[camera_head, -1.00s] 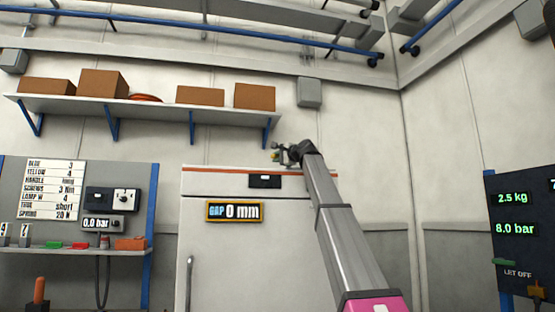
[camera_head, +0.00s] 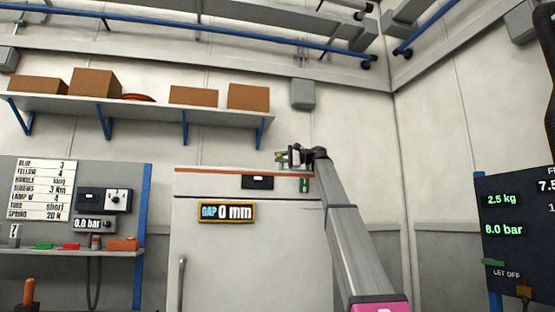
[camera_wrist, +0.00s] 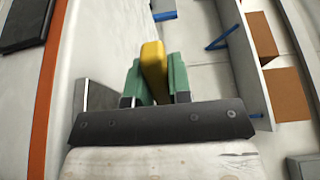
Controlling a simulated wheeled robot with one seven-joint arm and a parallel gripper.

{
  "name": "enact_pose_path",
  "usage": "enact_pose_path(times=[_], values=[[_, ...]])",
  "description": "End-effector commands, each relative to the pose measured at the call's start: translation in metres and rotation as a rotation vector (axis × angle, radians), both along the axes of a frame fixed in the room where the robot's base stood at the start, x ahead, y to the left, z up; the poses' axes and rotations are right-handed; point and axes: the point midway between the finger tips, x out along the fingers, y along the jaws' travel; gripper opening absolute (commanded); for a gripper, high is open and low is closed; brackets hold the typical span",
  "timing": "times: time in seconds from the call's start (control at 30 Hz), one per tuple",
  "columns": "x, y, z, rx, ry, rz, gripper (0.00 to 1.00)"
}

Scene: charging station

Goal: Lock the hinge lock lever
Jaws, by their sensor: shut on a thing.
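The hinge lock lever (camera_wrist: 153,62) is a yellow bar in the wrist view. It stands between the two green finger pads of my gripper (camera_wrist: 155,84), which is shut on it. In the head view my gripper (camera_head: 283,157) is small, at the top edge of the white cabinet (camera_head: 240,265), right of its black panel. The lever's base is hidden by the fingers, and its lock position cannot be told. A small green part (camera_head: 304,185) shows on the cabinet front just below my wrist.
A display reading "GAP 0 mm" (camera_head: 227,212) is on the cabinet front. A wall shelf (camera_head: 150,112) with boxes is above left. A workbench panel (camera_head: 40,190) stands at left, a dark readout board (camera_head: 510,225) at right. Bare wall lies behind the arm.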

Motion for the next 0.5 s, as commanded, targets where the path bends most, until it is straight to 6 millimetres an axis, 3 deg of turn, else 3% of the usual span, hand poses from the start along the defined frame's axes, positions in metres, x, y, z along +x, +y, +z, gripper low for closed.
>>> enact_pose_path(times=[0.5], values=[[-0.0006, -0.0022, -0.0009, -0.002, -0.001, 0.032, 0.0]])
